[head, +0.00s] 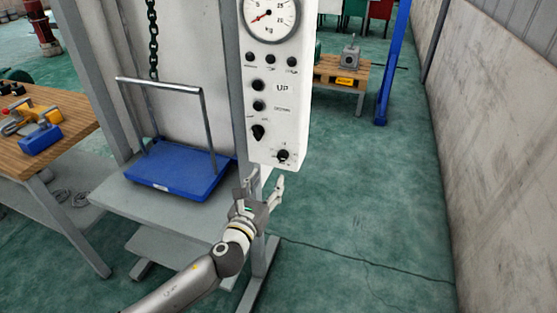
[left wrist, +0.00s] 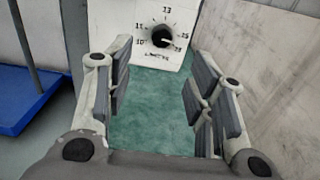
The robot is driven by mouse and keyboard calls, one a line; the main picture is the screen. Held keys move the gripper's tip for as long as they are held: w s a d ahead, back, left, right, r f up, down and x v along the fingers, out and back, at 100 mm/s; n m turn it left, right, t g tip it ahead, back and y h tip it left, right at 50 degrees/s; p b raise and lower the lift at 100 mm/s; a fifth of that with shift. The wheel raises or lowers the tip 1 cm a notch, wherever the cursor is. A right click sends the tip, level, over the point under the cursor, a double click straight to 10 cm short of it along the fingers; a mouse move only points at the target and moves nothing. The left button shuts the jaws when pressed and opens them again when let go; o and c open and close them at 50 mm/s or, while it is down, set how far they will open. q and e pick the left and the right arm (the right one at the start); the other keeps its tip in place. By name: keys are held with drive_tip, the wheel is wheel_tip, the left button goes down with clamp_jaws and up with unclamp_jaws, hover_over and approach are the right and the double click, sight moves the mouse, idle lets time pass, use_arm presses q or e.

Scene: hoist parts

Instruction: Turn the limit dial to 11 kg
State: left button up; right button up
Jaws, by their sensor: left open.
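The limit dial (head: 283,155) is a small black knob at the bottom right of the white control panel (head: 272,125). In the left wrist view the dial (left wrist: 162,37) has numbers and tick marks around it. A light mark on it seems to point to the lower right; its exact setting is too small to read. My left gripper (head: 267,186) is just below the panel, open and empty. In the left wrist view the left gripper's fingers (left wrist: 162,78) stand apart, with the dial ahead, beyond the gap. My right gripper is not in view.
A round kg gauge (head: 270,17) and several black knobs are higher on the panel. A wooden workbench (head: 50,135) stands at far left. The floor to the right is free.

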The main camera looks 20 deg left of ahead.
sight(281, 159)
use_arm(q)
drive_tip(key=w, duration=0.8)
drive_tip(key=shift+w+d+p, duration=0.1)
drive_tip(key=shift+d+p, duration=0.15)
drive_tip(key=shift+p, duration=0.05)
drive_tip(key=shift+w+f, duration=0.1)
drive_tip(key=shift+w, duration=0.75)
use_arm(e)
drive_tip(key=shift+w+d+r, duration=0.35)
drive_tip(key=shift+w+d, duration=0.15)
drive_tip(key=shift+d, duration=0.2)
use_arm(q)
drive_tip(key=shift+c, duration=0.3)
drive_tip(key=c, duration=1)
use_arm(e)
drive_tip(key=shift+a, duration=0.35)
